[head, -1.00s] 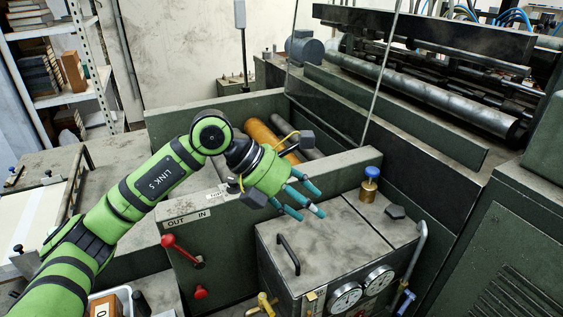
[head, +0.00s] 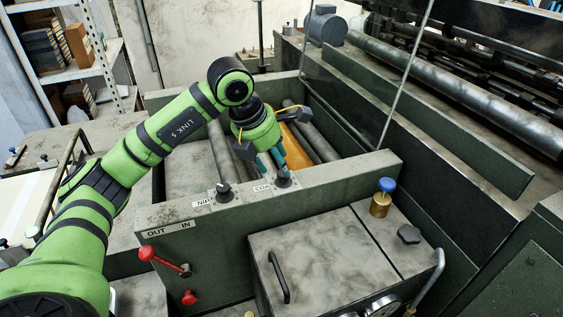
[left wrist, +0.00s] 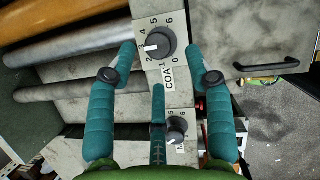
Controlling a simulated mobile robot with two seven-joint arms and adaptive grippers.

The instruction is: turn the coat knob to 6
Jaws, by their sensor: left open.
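The coat knob (left wrist: 162,43) is black and round, on a pale scale plate numbered 0 to 6. Its white mark points left in the left wrist view, near the 3. In the head view the knob (head: 284,180) sits on top of the green wall, behind the label COA, which is partly cut off. My left gripper (head: 275,170) is open and points down at the knob. In the left wrist view its two outer teal fingers (left wrist: 162,52) stand either side of the knob, apart from it, with the third finger below. My right gripper is not in view.
The nip knob (head: 223,191) stands left of the coat knob on the same wall. Rollers (head: 222,150) lie behind the wall. A grey box with a black handle (head: 279,277) is in front. A blue-capped brass fitting (head: 381,202) and red levers (head: 163,262) stand nearby.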

